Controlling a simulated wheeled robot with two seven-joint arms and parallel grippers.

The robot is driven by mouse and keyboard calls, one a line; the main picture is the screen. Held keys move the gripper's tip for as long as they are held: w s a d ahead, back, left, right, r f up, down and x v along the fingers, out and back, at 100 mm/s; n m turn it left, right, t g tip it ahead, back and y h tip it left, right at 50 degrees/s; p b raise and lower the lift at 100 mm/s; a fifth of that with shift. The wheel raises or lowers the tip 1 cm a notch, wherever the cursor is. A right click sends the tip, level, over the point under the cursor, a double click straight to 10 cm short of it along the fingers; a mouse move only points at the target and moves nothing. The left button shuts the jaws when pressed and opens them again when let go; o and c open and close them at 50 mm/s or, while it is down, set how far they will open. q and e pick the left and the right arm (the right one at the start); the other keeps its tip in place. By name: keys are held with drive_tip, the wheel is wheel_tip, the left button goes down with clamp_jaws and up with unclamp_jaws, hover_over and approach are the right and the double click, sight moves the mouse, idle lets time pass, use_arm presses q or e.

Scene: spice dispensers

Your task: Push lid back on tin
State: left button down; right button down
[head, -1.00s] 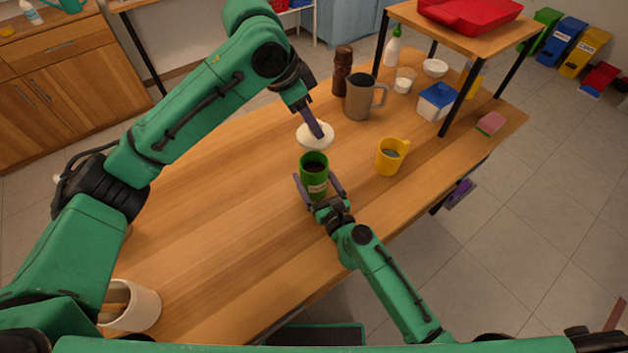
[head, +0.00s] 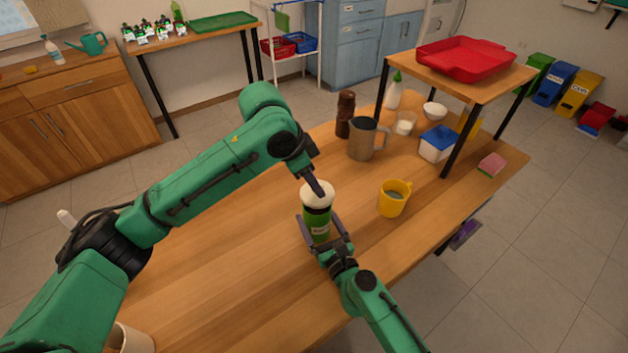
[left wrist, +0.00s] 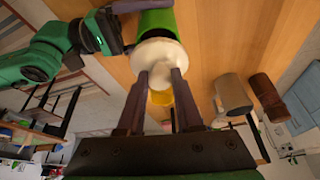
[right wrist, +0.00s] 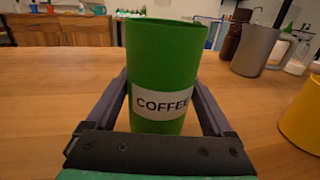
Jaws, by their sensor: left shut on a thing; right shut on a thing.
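The green tin (head: 316,219) stands upright on the table, labelled COFFEE in the right wrist view (right wrist: 165,60). My right gripper (head: 319,226) is shut around its sides. The white round lid (head: 309,199) is held by my left gripper (head: 319,190), which is shut on the lid's knob. The lid is over the tin's mouth in the head view. The left wrist view shows the lid (left wrist: 150,55) in front of the tin (left wrist: 155,22). In the right wrist view the tin's upper rim shows bare, with no lid on it. I cannot tell how large the gap is.
A yellow mug (head: 391,203) stands right of the tin. A grey pitcher (head: 361,140) and a brown grinder (head: 345,112) stand behind. A small raised shelf with a red tray (head: 465,60) is at the back right. The table left of the tin is clear.

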use_arm(q)
drive_tip(key=shift+f, duration=0.15)
use_arm(e)
drive_tip(key=shift+f, duration=0.1)
use_arm(q)
drive_tip(key=shift+f, duration=0.75)
drive_tip(key=shift+f, duration=0.65)
drive_tip(key=c, duration=0.5)
unclamp_jaws()
use_arm(e)
unclamp_jaws()
use_arm(q)
drive_tip(key=v, duration=1.2)
